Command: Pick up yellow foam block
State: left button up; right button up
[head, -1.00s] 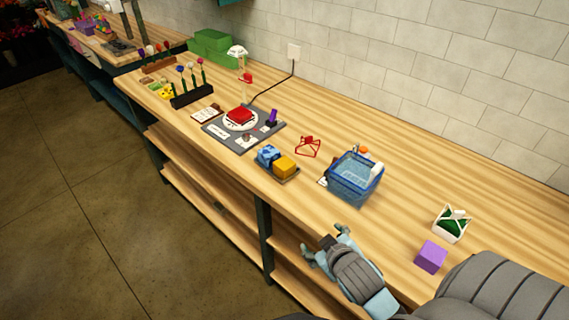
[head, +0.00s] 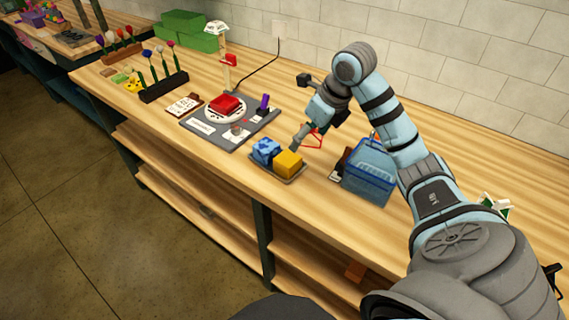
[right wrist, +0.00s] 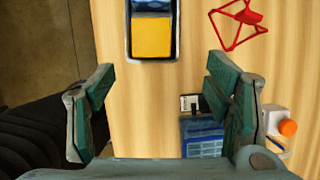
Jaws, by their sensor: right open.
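The yellow foam block (head: 288,164) sits in a small tray (head: 293,181) beside a blue block (head: 266,150), near the front edge of the bench. In the right wrist view the yellow block (right wrist: 151,38) lies ahead of the fingertips, between their lines and nearer the left finger. My right gripper (head: 300,140) is over the bench just behind the block in the head view. In its wrist view the gripper (right wrist: 158,85) is open, with nothing between the fingers. My left gripper is not in view.
A blue basket (head: 369,170) stands right of the tray, and a red wire frame (right wrist: 238,22) lies behind it. My right arm hides part of the bench's right side.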

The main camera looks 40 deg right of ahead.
aim_at(289, 159)
jog(key=x, duration=0.3)
jog(key=a+x, duration=0.1)
jog(key=x, duration=0.7)
jog(key=shift+w+a, duration=0.15)
jog(key=shift+a, duration=0.1)
jog(key=shift+c, duration=0.6)
jog(key=c, duration=1.2)
